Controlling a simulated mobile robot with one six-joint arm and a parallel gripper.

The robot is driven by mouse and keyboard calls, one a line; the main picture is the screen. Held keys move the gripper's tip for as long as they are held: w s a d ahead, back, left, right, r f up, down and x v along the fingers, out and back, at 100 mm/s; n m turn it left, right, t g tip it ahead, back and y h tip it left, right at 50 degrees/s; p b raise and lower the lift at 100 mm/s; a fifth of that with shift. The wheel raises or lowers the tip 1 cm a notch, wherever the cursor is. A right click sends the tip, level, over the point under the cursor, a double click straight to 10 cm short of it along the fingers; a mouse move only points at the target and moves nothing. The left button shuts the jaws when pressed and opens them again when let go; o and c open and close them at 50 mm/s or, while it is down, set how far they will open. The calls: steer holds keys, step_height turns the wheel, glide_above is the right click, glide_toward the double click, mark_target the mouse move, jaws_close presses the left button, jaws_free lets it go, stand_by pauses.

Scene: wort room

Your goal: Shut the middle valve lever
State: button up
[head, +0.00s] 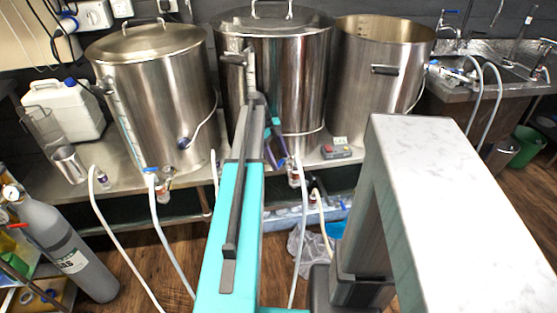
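The middle kettle (290,60) is a lidded steel pot on the steel bench. Its valve (294,175) is a small metal fitting low on the front, with a pale hose hanging below it. I cannot make out the lever's position; my gripper partly covers that area. My teal arm rises through the middle of the head view. My gripper (276,160), with dark purple-blue fingers, is just left of and above the valve. The fingers look spread apart with nothing between them. I cannot tell whether they touch the lever.
A left kettle (150,80) has its own valve (160,183) and hose. An open kettle (378,70) stands right. A small grey-red device (337,151) lies on the bench. A grey gas cylinder (65,245) stands at left; a plastic bag (310,245) lies below the bench.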

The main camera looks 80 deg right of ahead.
steer(key=shift+w+r, duration=0.1)
steer(key=shift+r, duration=0.05)
steer(key=shift+r, duration=0.55)
steer(key=shift+a+r, duration=0.25)
steer(key=shift+r, duration=0.3)
steer(key=shift+a+r, duration=0.2)
steer(key=shift+r, duration=0.3)
steer(key=a+r+b, duration=0.1)
steer(key=a, duration=1.4)
steer(key=shift+s+r, duration=0.25)
steer(key=shift+s, duration=0.1)
